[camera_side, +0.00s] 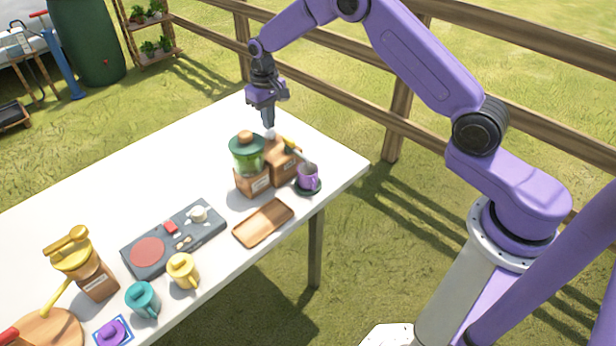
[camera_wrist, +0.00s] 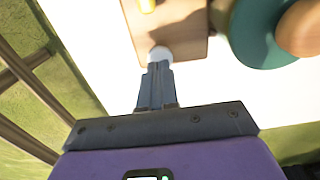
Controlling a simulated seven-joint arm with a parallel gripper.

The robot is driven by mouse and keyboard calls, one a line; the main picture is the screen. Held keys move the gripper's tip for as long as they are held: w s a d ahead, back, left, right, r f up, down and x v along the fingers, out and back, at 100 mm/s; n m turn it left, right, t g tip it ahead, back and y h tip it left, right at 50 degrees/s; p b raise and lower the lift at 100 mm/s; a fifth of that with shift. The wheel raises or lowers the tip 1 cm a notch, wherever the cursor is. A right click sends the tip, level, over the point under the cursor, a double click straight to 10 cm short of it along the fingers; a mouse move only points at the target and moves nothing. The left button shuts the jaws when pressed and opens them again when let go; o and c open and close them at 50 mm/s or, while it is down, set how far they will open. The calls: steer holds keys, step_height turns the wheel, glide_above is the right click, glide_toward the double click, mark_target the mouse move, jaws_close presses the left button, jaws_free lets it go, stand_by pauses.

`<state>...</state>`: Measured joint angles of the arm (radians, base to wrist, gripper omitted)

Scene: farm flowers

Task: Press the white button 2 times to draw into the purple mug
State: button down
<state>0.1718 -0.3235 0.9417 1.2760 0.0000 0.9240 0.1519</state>
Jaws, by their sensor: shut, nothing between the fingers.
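The white button (camera_side: 270,134) sits on top of a wooden dispenser (camera_side: 281,165) at the table's far right end. It also shows in the wrist view as a white dome (camera_wrist: 161,54) on the wooden top (camera_wrist: 185,30). My gripper (camera_side: 268,122) is shut and empty, pointing down with its fingertips at the button. In the wrist view the fingertips (camera_wrist: 160,68) overlap the button's near edge; I cannot tell whether they touch it.
A green-topped blender (camera_side: 248,160) stands close left of the dispenser. A wooden tray (camera_side: 263,223), a grey stove panel (camera_side: 160,243), a yellow mug (camera_side: 183,271), a teal mug (camera_side: 142,299) and a yellow-topped grinder (camera_side: 85,265) lie nearer. The table's back left is clear.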

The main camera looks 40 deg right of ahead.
steer(key=shift+f, duration=0.2)
steer(key=shift+f, duration=1.05)
steer(key=shift+r, duration=1.25)
steer(key=shift+f, duration=0.45)
stand_by(2.0)
steer(key=shift+f, duration=0.75)
steer(key=shift+r, duration=1.2)
